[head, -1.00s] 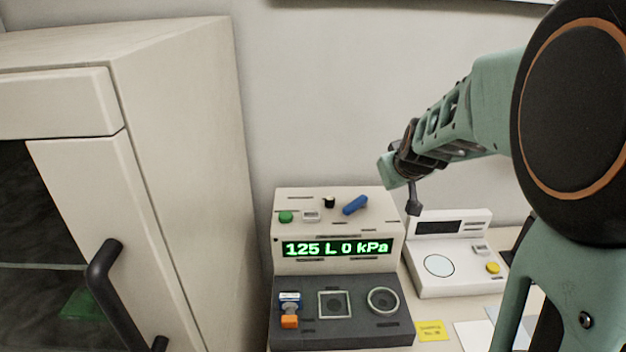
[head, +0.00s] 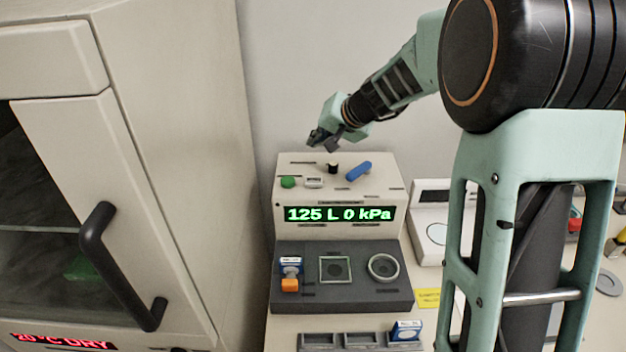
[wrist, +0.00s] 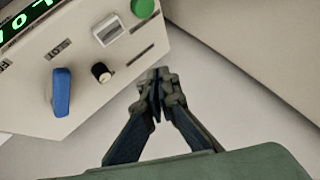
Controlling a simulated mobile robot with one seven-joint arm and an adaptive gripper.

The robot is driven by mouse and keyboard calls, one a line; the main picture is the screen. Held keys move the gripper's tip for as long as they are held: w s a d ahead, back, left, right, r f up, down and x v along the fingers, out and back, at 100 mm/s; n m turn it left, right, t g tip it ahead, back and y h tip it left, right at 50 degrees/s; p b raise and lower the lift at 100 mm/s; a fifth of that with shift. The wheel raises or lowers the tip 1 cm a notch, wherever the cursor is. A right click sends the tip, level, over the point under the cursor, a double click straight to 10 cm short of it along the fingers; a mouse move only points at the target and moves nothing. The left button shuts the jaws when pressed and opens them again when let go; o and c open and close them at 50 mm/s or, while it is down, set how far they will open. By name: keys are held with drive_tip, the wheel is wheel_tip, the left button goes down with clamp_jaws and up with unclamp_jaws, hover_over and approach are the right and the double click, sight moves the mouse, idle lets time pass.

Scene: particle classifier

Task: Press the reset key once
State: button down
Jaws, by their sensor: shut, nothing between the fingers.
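The classifier (head: 337,228) is a cream box with a dark front deck, and its green display reads "125 L 0 kPa". Its top carries a green button (head: 288,182), a small pale key (head: 313,183), a black knob (head: 333,168) and a blue lever (head: 358,171). No reset label is readable. The wrist view also shows the pale key (wrist: 110,30), green button (wrist: 143,8), knob (wrist: 101,72) and blue lever (wrist: 62,92). My gripper (head: 325,141) is shut and empty, above the top's back edge. In the wrist view its fingertips (wrist: 160,80) appear beside the top, apart from the controls.
A cream cabinet (head: 185,120) with a black handle (head: 120,268) stands close on the left. A white instrument (head: 429,215) stands to the right, partly behind my arm. A tray (head: 350,340) with a blue-white box (head: 406,332) lies in front. The wall is behind.

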drive_tip(key=shift+f, duration=0.1)
drive_tip(key=b, duration=0.6)
hover_over(312, 178)
drive_tip(key=s+d, duration=0.1)
wheel_tip(312, 178, down, 8)
drive_tip(key=shift+s+r, duration=0.1)
drive_tip(key=shift+r, duration=0.1)
drive_tip(key=shift+f+b, duration=0.55)
drive_tip(key=shift+b, duration=0.15)
drive_tip(key=shift+f, duration=0.15)
drive_tip(key=shift+f+b, duration=0.3)
drive_tip(key=shift+b, duration=0.4)
drive_tip(key=shift+f+b, duration=0.9)
drive_tip(key=shift+b, duration=0.15)
idle(0.9)
idle(0.3)
drive_tip(key=shift+r+p, duration=0.95)
drive_tip(key=shift+r, duration=0.4)
